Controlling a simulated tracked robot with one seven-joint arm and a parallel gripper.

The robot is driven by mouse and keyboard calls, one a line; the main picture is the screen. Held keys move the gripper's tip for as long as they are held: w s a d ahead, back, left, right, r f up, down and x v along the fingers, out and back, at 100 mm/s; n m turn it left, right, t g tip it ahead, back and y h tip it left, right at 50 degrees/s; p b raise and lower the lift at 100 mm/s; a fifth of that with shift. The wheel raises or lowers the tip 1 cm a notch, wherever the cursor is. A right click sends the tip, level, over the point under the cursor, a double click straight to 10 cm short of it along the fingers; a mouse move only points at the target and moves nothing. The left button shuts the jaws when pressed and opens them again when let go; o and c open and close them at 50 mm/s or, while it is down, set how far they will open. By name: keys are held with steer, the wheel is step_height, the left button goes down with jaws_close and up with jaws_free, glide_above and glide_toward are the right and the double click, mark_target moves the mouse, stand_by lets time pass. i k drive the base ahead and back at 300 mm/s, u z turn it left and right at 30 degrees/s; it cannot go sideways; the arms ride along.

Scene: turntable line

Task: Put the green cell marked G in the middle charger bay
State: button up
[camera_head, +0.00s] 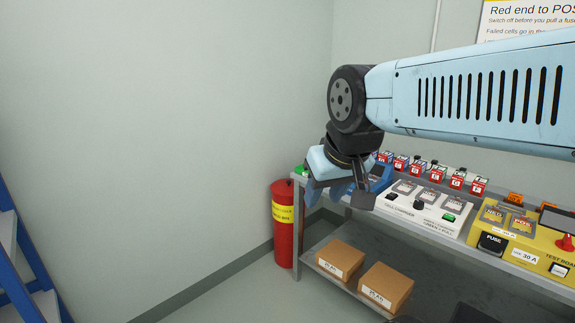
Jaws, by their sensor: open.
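My gripper (338,197) hangs over the left end of the bench, with its two fingers apart and nothing seen between them. The white cell charger (424,219) is on the bench to its right, with several bays in a row along its top. The middle charger bay (417,194) shows grey, and I cannot tell whether it is empty. A small green item (301,170) is at the bench's left end, partly behind my gripper; I cannot tell whether it is the green cell. No letter G can be read surely.
Several red-fronted lettered cells (437,174) line the bench behind the charger. A blue tray (380,180) is partly hidden by my gripper. A yellow test board (527,248) stands at right. A red bin (283,240) is beside the bench; boxes (341,258) are on the shelf.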

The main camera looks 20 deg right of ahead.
mark_target(437, 204)
steer(key=z, duration=0.4)
steer(key=i, duration=1.05)
steer(key=z, duration=1)
steer(key=i, duration=0.65)
steer(key=z, duration=0.3)
steer(key=k, duration=0.75)
steer(key=z, duration=0.25)
steer(key=i, duration=0.75)
steer(key=u, duration=0.15)
